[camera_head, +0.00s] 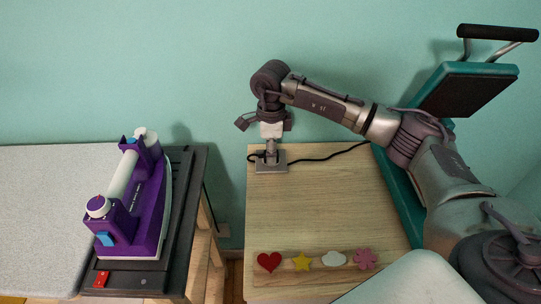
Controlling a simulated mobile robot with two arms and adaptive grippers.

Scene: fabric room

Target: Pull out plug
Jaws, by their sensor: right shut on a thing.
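My right gripper (266,122) reaches in from the right and points down over the wooden table. It is shut on a pale plug (271,130). The plug sits right above a small grey socket stand (271,158) at the table's back left. I cannot tell whether the plug is still seated in the socket. A black cord (325,157) runs from near the stand to the right across the table. My left gripper does not show.
A purple iron (137,200) rests on a black tray (190,180) at the end of the ironing board (50,200), left of a gap. The table's middle (320,205) is clear.

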